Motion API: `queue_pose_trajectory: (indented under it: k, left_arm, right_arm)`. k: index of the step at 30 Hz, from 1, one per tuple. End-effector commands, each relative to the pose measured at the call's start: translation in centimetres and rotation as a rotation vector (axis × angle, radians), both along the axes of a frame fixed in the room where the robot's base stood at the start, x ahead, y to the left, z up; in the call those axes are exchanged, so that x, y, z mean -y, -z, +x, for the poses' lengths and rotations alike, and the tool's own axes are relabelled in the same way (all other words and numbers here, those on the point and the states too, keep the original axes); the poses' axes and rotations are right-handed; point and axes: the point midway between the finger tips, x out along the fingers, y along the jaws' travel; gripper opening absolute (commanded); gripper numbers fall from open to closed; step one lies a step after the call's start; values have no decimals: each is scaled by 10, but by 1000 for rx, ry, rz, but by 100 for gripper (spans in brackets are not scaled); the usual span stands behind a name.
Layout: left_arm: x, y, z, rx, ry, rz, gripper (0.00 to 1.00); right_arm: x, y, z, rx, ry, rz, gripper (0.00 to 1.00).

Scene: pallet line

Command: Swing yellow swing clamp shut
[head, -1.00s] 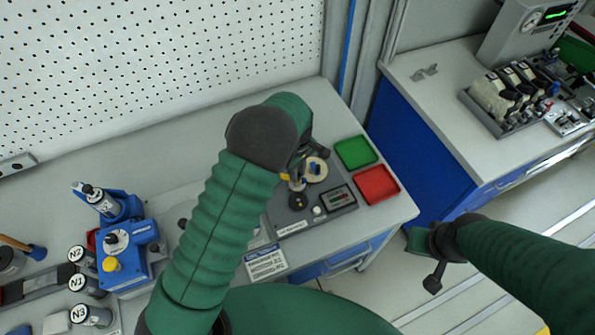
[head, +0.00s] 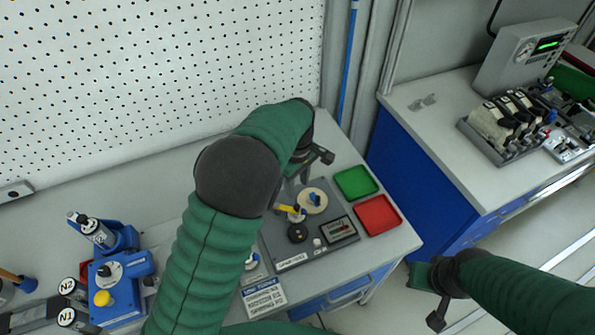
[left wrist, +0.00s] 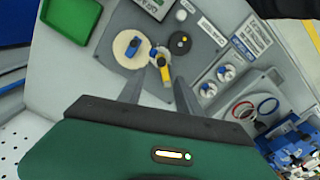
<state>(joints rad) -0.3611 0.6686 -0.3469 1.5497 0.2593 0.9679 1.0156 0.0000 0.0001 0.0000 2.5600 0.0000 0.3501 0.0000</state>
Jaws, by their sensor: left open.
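The yellow swing clamp (head: 289,209) sits on the grey fixture plate (head: 285,255), just left of a round cream disc (head: 323,206) with a blue part on it. In the left wrist view, the clamp's yellow arm (left wrist: 165,72) lies close to the fingertips, beside the cream disc (left wrist: 122,44). It appears to point away from the disc's blue part. My left gripper (left wrist: 158,78) is open, with its two fingers apart around the near end of the clamp; contact cannot be told. My right gripper (head: 431,294) hangs off to the right, away from the bench; its jaws are unclear.
A green tray (head: 355,182) and a red tray (head: 377,215) lie right of the plate. A black knob (head: 297,233) and a small display (head: 339,230) are near the clamp. The pegboard (head: 150,80) stands behind. A blue device (head: 122,285) is at left.

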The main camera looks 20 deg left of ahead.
Motion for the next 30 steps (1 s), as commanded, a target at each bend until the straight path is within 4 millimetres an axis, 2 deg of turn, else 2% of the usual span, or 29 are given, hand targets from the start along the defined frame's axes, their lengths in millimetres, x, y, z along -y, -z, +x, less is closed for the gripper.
queue_pose_trajectory:
  k: [3, 6, 10, 25, 28, 30]
  left_arm:
    - [0, -32, 2, 5, 1, -1, 41]
    - [0, -52, 2, 4, 0, 0, 41]
    - [0, -66, 2, 0, -1, 1, 41]
    - [-1, -69, 1, 0, 3, 0, 41]
    - [-10, -63, -10, 10, 58, -7, 41]
    - [-23, -53, -28, 32, 156, -15, 41]
  right_arm:
    - [0, 5, 0, 0, 0, 0, 0]
    - [0, 6, 0, 0, 0, 0, 0]
    - [0, 7, 0, 0, 0, 0, 0]
    - [0, 6, 0, 0, 0, 0, 0]
    - [0, 8, 0, 0, 0, 0, 0]
    - [0, 10, 0, 0, 0, 0, 0]
